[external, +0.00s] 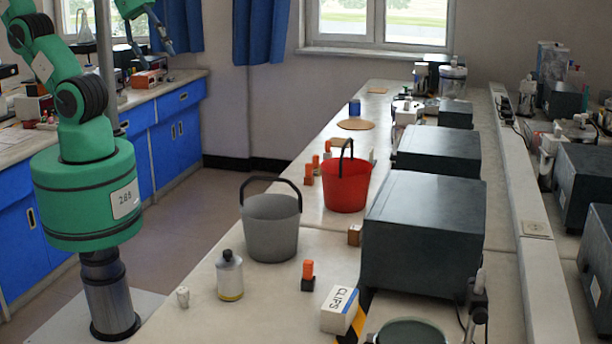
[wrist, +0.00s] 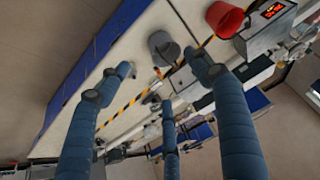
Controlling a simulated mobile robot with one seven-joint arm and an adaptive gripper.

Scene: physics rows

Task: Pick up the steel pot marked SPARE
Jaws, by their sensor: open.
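No pot with a readable SPARE mark shows in either view. A grey bucket (external: 271,226) with a raised dark handle stands on the pale bench; it also shows in the wrist view (wrist: 163,47). I cannot tell whether it is steel, and I see no lettering on it. A round grey-green thing (external: 405,333) is cut off by the bottom edge of the external view. My gripper (external: 155,38) is high at the upper left, well away from the bench items. In the wrist view its blue fingers (wrist: 150,76) are spread open and empty.
A red bucket (external: 346,184) stands behind the grey one. A bottle (external: 229,276), a small white piece (external: 183,296), an orange-and-black piece (external: 308,276) and a CLIPS box (external: 340,309) are near the front. Large dark boxes (external: 423,235) line the right side.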

